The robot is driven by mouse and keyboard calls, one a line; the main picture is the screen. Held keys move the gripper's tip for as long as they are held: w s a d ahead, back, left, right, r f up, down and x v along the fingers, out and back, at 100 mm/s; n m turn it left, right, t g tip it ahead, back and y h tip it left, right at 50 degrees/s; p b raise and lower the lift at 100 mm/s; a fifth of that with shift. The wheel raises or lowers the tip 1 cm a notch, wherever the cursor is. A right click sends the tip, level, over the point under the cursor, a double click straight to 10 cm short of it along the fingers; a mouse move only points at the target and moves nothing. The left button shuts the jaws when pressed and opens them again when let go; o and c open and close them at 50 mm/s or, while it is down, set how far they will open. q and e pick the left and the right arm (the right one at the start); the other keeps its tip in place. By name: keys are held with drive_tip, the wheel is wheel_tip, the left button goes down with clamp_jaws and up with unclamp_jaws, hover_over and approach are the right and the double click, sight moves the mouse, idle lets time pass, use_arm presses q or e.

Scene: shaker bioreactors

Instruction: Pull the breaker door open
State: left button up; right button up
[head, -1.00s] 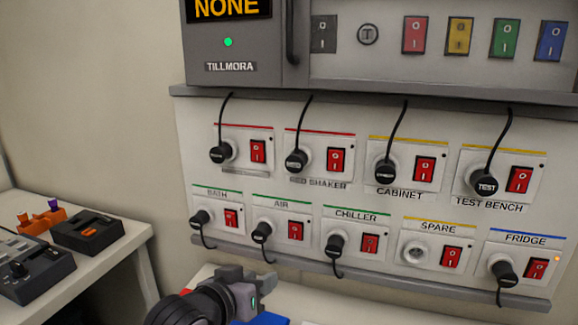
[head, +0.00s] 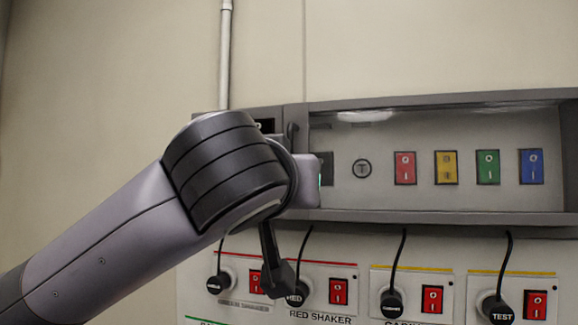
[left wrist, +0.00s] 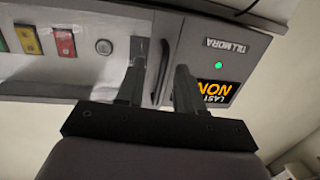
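The breaker door (head: 335,200) is a clear panel in a grey frame, shut over a row of switches. Its dark upright handle (head: 291,135) is at the door's left edge, partly hidden by my left arm in the head view. In the left wrist view, which is upside down, the handle (left wrist: 162,70) shows between the two fingers of my left gripper (left wrist: 159,72). The fingers are open, one on each side, with gaps to the handle. Whether the fingertips reach past it cannot be told. My right gripper is not in view.
A display box marked TILLMORA (left wrist: 224,46) with a green light adjoins the handle. Below the breaker box, a ledge (head: 450,218) juts out above a socket panel with black plugs, hanging cords and red switches (head: 432,299).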

use_arm(q)
drive_tip(key=w+r+t+y+p, duration=0.1)
drive_tip(key=w+r+p, duration=0.1)
drive_tip(key=w, duration=0.3)
drive_tip(key=shift+r+n+p, duration=0.35)
drive_tip(key=shift+r+n, duration=0.05)
drive_tip(key=shift+r, duration=0.5)
drive_tip(key=shift+s+d, duration=0.1)
clamp_jaws()
idle(0.9)
